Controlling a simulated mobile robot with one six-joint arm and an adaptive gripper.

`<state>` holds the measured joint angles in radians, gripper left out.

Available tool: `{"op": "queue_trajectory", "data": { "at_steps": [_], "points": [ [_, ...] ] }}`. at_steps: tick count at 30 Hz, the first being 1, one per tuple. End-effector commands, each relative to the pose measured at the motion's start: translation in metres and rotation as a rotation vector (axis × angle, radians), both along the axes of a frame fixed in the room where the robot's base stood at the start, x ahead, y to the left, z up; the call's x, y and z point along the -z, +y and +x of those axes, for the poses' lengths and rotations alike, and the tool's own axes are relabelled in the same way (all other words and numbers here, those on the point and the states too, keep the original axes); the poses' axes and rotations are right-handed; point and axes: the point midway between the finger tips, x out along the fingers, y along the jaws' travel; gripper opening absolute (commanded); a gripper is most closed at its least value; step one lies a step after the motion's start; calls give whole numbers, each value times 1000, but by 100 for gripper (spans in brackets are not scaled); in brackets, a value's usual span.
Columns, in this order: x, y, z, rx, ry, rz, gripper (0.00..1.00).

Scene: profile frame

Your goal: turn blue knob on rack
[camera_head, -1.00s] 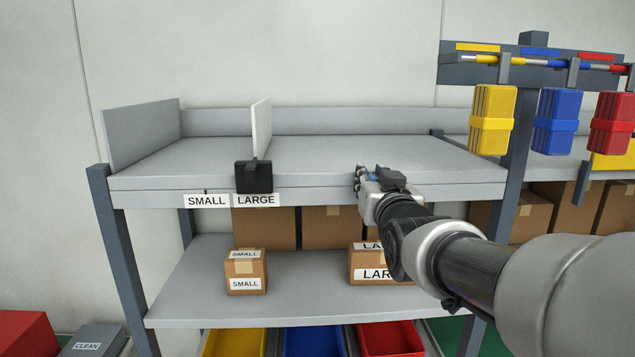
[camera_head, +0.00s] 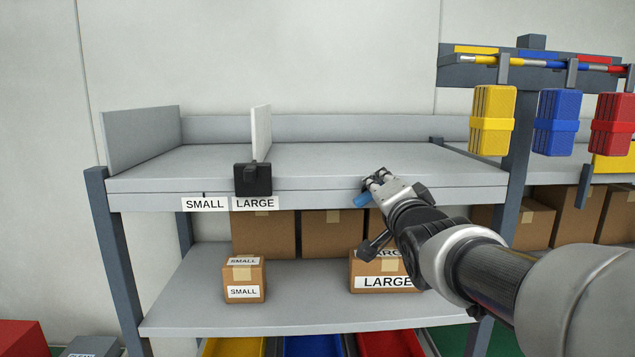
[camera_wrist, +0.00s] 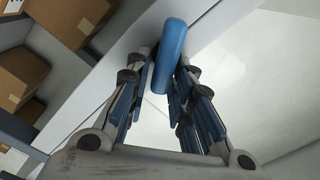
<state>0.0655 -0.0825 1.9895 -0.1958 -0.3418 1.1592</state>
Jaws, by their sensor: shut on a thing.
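The blue knob (camera_wrist: 171,48) is a long rounded bar in the wrist view. It lies between the blue-padded fingers of my gripper (camera_wrist: 165,78), which is shut on it. In the head view my gripper (camera_head: 371,186) is at the front edge of the rack's upper shelf (camera_head: 300,160), right of its middle. A blue end (camera_head: 361,200) shows just below and left of the fingers. The knob's mount is hidden by my gripper.
A black block (camera_head: 253,179) with a white upright divider (camera_head: 261,132) sits at the shelf front, above the SMALL and LARGE labels. Boxes marked SMALL (camera_head: 244,279) and LARGE (camera_head: 385,272) stand on the lower shelf. Yellow, blue and red cases hang at right.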

Motion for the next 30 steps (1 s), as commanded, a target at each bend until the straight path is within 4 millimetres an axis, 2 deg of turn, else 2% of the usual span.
{"op": "queue_trajectory", "data": {
  "at_steps": [15, 30],
  "points": [
    [11, -4, 0, 0, 2, 439, 0],
    [15, -4, 0, 0, 0, 607, 0]
  ]
}}
